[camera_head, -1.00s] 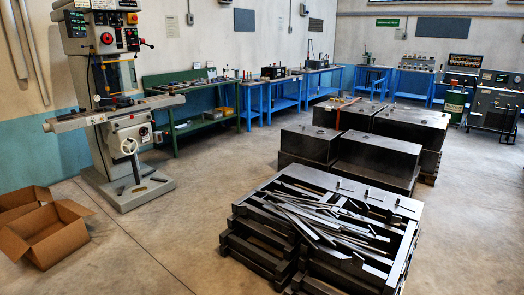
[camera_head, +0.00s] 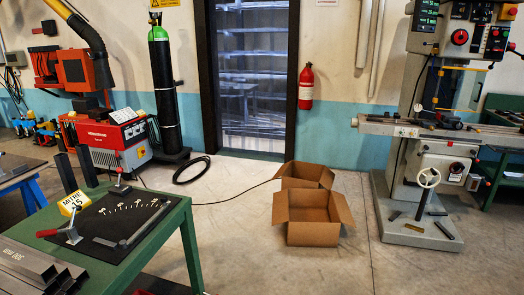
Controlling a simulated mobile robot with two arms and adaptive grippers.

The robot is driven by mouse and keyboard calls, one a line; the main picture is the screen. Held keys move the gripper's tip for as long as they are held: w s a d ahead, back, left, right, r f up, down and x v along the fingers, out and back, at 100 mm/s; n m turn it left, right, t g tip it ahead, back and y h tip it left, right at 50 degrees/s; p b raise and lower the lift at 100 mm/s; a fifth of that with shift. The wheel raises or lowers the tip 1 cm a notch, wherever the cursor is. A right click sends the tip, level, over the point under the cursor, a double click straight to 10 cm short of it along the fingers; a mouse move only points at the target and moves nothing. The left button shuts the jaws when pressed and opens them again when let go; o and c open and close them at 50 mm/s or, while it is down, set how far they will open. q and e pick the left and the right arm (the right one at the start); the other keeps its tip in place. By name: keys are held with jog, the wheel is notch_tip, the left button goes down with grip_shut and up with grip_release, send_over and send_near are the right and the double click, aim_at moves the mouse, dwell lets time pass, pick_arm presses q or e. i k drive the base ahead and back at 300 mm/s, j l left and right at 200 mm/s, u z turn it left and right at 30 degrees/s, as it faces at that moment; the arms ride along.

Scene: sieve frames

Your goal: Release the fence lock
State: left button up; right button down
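A green table (camera_head: 172,228) at the lower left bears a dark plate (camera_head: 110,213) with white angle marks. A grey bar (camera_head: 143,224), perhaps the fence, lies slantwise on the plate. A lever with a red handle (camera_head: 47,233) stands at the plate's left edge, beside a yellow block marked MITRE (camera_head: 74,202). A small upright clamp or knob (camera_head: 120,184) stands at the far edge. I cannot tell which of these is the fence lock, or whether it is locked. Neither gripper is in view.
Grey metal profiles (camera_head: 32,268) lie at the table's near left. Open cardboard boxes (camera_head: 313,233) stand on the floor, with a milling machine (camera_head: 440,165) to their right. A red welding unit (camera_head: 112,140) stands behind the table.

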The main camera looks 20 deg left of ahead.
aim_at(120, 169)
jog(key=i+u, duration=0.35)
jog(key=u, duration=0.15)
jog(key=i+l+u, duration=0.1)
jog(key=i+u, duration=0.25)
jog(key=u, duration=0.15)
jog(key=i+l+u, duration=0.25)
jog(key=u, duration=0.25)
jog(key=i+l+u, duration=0.3)
jog(key=u, duration=0.2)
jog(key=i+l+u, duration=0.15)
jog(key=l+u, duration=0.35)
jog(key=i+l+u, duration=0.2)
jog(key=l+u, duration=0.2)
jog(key=i+l+u, duration=0.1)
jog(key=l+u, duration=0.7)
jog(key=i+j, duration=0.05)
